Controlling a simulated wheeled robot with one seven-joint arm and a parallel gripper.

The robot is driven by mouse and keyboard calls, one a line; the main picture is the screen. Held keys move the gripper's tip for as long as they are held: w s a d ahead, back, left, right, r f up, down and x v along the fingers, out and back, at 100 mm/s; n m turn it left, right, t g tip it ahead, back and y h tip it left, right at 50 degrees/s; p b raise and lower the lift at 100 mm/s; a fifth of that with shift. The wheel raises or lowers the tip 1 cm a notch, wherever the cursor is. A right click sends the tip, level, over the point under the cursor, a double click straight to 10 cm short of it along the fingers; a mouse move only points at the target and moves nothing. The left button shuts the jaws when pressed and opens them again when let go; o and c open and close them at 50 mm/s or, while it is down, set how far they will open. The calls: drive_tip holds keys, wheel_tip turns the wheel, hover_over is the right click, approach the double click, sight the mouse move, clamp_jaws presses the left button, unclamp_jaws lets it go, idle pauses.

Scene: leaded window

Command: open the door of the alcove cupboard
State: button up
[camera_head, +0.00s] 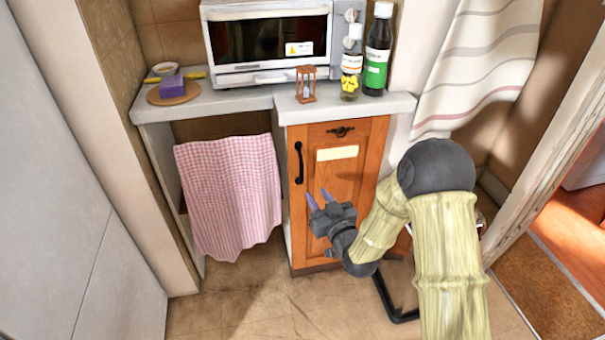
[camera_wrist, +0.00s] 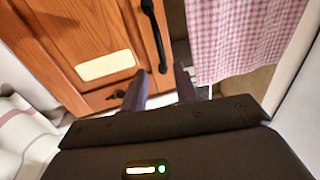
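The alcove cupboard's orange wooden door (camera_head: 346,178) is shut, below the right part of the counter. Its black bar handle (camera_head: 299,163) stands upright near the door's left edge. A cream label and a small dark fitting sit higher on the door. My gripper (camera_head: 318,197) is open and empty in front of the door, a little below and right of the handle. In the wrist view, which is turned over, the two purple fingers (camera_wrist: 160,70) are spread. The handle (camera_wrist: 155,35) shows beyond them, with its end lined up between the tips. I see no grip on it.
A pink checked cloth (camera_head: 230,190) hangs over the opening left of the door. The counter (camera_head: 235,102) holds a microwave (camera_head: 268,45), an hourglass (camera_head: 306,84) and bottles (camera_head: 377,50). A striped curtain (camera_head: 480,60) hangs at right. The floor before the cupboard is mostly clear.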

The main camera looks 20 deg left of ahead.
sight(302, 179)
drive_tip(key=b+x, duration=0.1)
drive_tip(key=x, duration=1)
drive_tip(key=shift+w+a, duration=0.15)
clamp_jaws()
